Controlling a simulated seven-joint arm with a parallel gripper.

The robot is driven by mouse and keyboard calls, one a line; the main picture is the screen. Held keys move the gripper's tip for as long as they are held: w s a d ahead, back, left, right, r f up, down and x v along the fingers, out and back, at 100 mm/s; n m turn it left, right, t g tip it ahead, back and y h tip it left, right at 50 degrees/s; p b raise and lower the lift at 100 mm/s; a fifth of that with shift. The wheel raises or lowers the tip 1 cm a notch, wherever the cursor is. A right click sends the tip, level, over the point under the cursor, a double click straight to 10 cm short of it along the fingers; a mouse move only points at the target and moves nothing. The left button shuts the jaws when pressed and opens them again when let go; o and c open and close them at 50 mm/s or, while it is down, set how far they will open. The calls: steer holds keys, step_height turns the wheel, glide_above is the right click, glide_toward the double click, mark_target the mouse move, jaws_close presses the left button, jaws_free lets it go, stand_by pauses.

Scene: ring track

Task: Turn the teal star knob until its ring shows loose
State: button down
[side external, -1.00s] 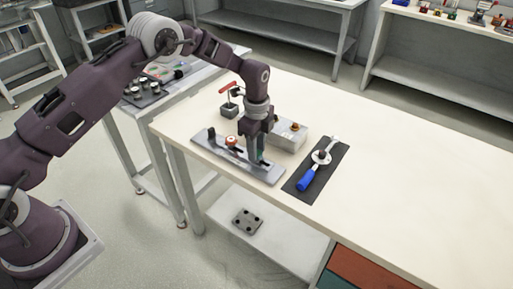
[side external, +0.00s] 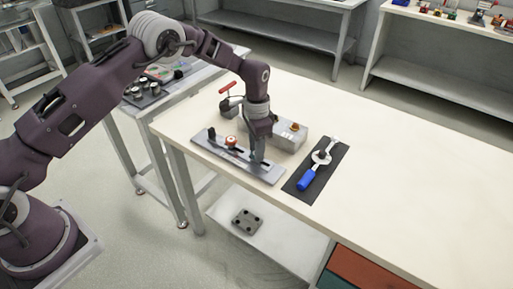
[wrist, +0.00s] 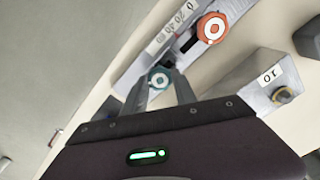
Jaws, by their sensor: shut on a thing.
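The teal star knob (wrist: 160,78) sits on the grey track plate (wrist: 148,50) in the wrist view, with a pale ring mark on its top. My gripper (wrist: 160,84) is shut on it, one finger on each side. What its ring shows is too small to read. In the side external view my gripper (side external: 259,158) points down at the near right part of the track plate (side external: 215,146), and the knob is hidden by the fingers.
A grey block (side external: 290,135) with a brass-coloured knob is behind. A blue-handled tool (side external: 306,179) lies on a dark mat at right. The table's right side is clear.

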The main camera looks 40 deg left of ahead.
steer(key=n, duration=0.3)
steer(key=shift+n, duration=0.4)
steer(key=n, duration=0.3)
steer(key=shift+f+n, duration=0.1)
steer(key=shift+n, duration=0.2)
steer(key=n, duration=0.6)
steer(key=shift+s, duration=0.1)
steer(key=shift+n, duration=0.3)
steer(key=c, duration=1)
jaws_free()
